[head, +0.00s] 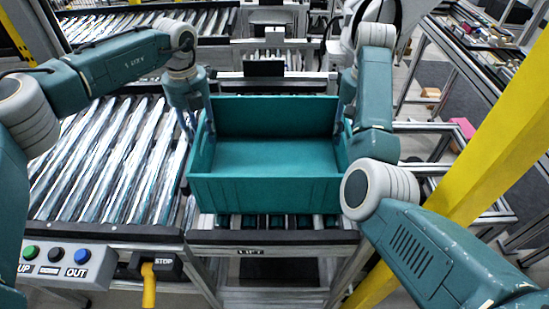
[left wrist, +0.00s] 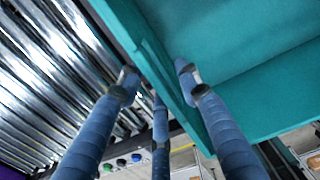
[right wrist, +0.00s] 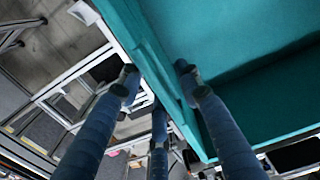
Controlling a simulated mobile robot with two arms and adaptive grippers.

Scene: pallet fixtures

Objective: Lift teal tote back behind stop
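The teal tote (head: 268,190) is an open, empty-looking box, level over the short roller section marked LIFT (head: 262,251); contact with its rollers is unclear. My left gripper (head: 190,122) straddles its left side wall, and my right gripper (head: 345,118) the right one. In the left wrist view (left wrist: 158,80) and the right wrist view (right wrist: 157,78), fingers lie close against both faces of the wall, seemingly closed on it. A black box marked STOP (head: 163,266) with a yellow lever is at lower left.
A wide metal roller bed (head: 95,165) lies left of the tote, beside it. A grey button panel (head: 62,262) is at the front left. A yellow post (head: 470,140) slants across the right. A dark block on a frame (head: 264,68) stands behind the tote.

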